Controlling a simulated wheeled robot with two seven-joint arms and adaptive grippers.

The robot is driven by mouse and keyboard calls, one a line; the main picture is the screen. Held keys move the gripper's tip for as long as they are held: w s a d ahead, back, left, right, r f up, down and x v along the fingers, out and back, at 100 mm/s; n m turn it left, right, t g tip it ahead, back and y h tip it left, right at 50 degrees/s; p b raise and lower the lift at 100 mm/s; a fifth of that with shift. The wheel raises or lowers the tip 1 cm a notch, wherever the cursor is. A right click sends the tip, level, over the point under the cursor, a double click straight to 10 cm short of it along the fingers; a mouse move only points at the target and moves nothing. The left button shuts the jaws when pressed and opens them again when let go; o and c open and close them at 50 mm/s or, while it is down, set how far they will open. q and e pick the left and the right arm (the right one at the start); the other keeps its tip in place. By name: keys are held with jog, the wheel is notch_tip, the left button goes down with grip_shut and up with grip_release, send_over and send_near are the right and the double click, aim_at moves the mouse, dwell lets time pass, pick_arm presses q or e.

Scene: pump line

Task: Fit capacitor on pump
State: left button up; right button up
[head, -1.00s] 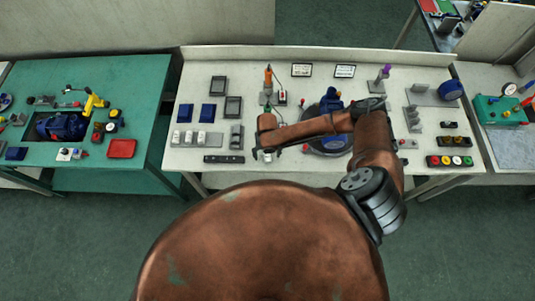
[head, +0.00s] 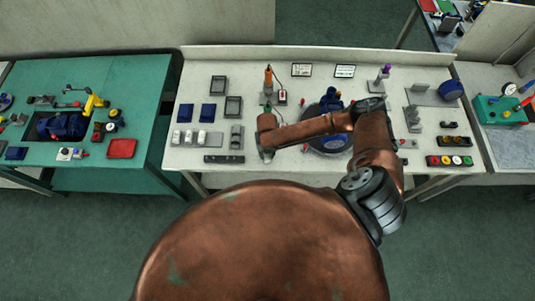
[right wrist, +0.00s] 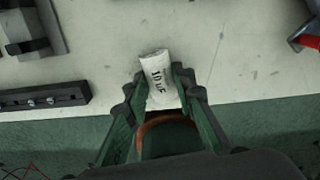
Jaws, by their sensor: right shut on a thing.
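A white capacitor (right wrist: 157,80) marked "10 uF" is held between the fingers of my right gripper (right wrist: 160,84) in the right wrist view. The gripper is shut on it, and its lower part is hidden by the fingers. In the head view my right gripper (head: 267,155) is over the front part of the white bench, left of the pump, and is small and hard to make out. The blue pump (head: 327,143) stands on the bench, partly hidden behind my right forearm. My left gripper is not in view.
Several white capacitors (head: 189,138) stand at the bench's left, near a grey holder (head: 236,136) and a black bar (head: 224,159). Blue boxes (head: 208,112) and dark trays (head: 233,106) are behind. A button box (head: 449,161) is at right.

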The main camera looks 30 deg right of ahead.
jog(key=shift+r+p, duration=2.45)
jog(key=shift+r, duration=0.1)
